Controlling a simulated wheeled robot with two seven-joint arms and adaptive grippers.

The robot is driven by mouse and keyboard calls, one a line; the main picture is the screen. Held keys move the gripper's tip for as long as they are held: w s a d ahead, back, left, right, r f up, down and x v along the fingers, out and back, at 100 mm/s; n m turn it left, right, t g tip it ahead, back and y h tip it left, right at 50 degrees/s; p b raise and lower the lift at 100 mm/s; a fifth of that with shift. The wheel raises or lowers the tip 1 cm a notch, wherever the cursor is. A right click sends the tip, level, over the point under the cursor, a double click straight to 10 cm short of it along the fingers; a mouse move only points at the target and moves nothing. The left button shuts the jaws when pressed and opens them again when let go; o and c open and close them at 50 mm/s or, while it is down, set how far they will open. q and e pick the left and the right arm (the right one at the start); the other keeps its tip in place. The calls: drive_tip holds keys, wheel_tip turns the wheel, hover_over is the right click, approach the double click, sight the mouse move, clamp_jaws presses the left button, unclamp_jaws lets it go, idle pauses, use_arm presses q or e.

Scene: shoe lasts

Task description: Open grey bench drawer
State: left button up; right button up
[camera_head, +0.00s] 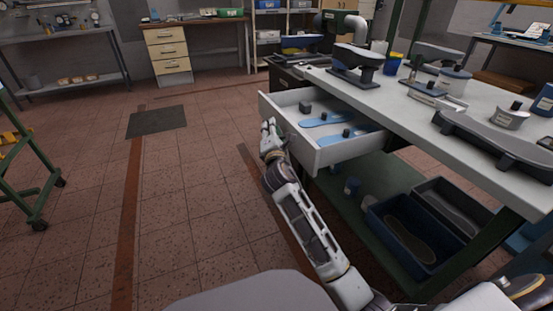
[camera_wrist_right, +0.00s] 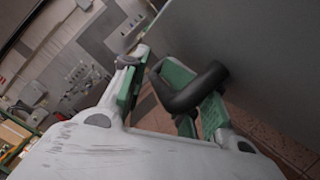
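The grey bench drawer (camera_head: 335,152) is pulled out from under the bench top in the head view. Blue insoles (camera_head: 326,119) and small dark blocks lie inside it. My right gripper (camera_head: 268,128) is at the drawer's front panel. In the right wrist view the dark curved drawer handle (camera_wrist_right: 192,95) stands out from the grey front panel (camera_wrist_right: 240,50). My right gripper's green-padded fingers (camera_wrist_right: 150,88) are apart around the handle's bar, one finger apparently through its loop. A gap shows between bar and left finger. My left gripper is out of view.
The bench top (camera_head: 400,108) carries shoe lasts on stands (camera_head: 355,65) and jars. A blue crate (camera_head: 400,240) sits on the lower shelf. A green-framed cart (camera_head: 35,170) is at far left. The floor (camera_head: 130,230) left of the drawer is clear.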

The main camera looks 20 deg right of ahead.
drive_tip(key=shift+s+r, duration=0.35)
drive_tip(key=shift+r, duration=0.1)
drive_tip(key=shift+v, duration=1.25)
drive_tip(key=f+v, duration=0.2)
drive_tip(key=v, duration=0.9)
idle(0.5)
drive_tip(key=shift+w+d+r, duration=0.1)
drive_tip(key=shift+p, duration=0.3)
idle(0.6)
